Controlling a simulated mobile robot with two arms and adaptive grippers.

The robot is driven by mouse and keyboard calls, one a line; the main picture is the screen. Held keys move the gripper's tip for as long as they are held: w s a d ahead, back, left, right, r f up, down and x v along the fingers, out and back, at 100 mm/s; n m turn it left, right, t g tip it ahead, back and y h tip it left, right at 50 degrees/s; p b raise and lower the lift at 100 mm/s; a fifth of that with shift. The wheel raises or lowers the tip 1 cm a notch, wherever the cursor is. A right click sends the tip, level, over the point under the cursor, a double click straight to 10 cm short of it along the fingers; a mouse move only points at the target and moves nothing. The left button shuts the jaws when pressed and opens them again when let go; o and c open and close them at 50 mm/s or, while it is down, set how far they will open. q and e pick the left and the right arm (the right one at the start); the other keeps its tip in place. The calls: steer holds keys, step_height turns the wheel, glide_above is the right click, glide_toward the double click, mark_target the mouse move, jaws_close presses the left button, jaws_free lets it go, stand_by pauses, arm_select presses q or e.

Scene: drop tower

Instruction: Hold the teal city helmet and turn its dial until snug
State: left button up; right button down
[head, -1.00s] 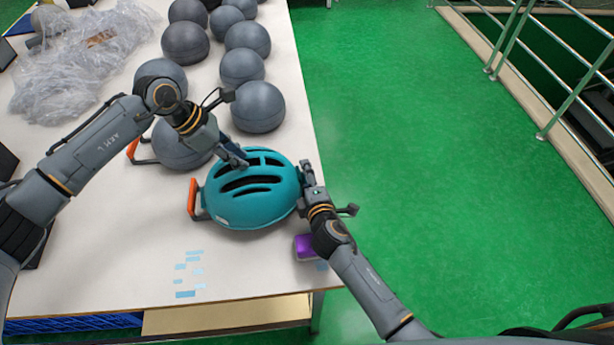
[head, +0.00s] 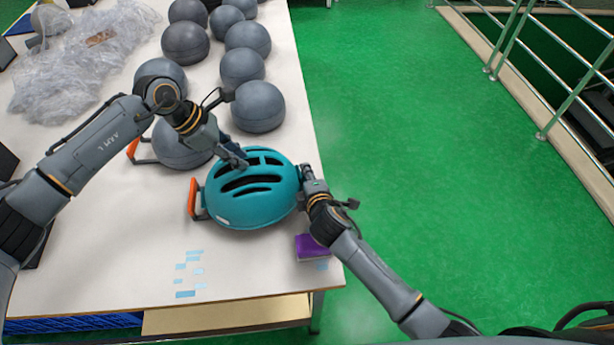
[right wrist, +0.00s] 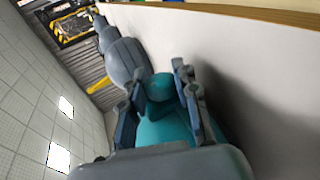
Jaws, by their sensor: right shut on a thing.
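The teal helmet (head: 252,207) sits upright on the table near its right edge, with dark vents on top and an orange-and-grey piece at its left end. My left gripper (head: 239,162) comes down onto the top of the helmet, fingertips at the vents; whether they pinch a rib cannot be told. My right gripper (head: 308,178) is at the helmet's right end. In the right wrist view its fingers (right wrist: 160,98) stand either side of a rounded teal part (right wrist: 160,87), seemingly the dial. The dial is hidden in the head view.
A purple block (head: 312,247) lies near the table's right edge, close under my right arm. Several grey balls or helmets (head: 258,107) stand behind. Crumpled clear plastic (head: 75,75) lies at the back left. The front of the table (head: 110,275) is mostly clear.

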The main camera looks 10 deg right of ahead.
steer(key=g, duration=0.3)
steer(key=shift+w+r, duration=0.1)
steer(key=shift+w, duration=0.05)
steer(key=g, duration=0.2)
steer(key=shift+g+h, duration=0.3)
steer(key=shift+s+f+g, duration=0.2)
steer(key=shift+f+g, duration=0.05)
steer(key=shift+g, duration=0.15)
steer(key=shift+s, duration=0.1)
steer(key=c, duration=1)
jaws_free()
steer(key=shift+r, duration=0.15)
steer(key=shift+s+r, duration=0.1)
steer(key=shift+r, duration=0.2)
steer(key=v, duration=1.1)
steer(key=shift+s+r, duration=0.1)
steer(key=shift+r, duration=0.05)
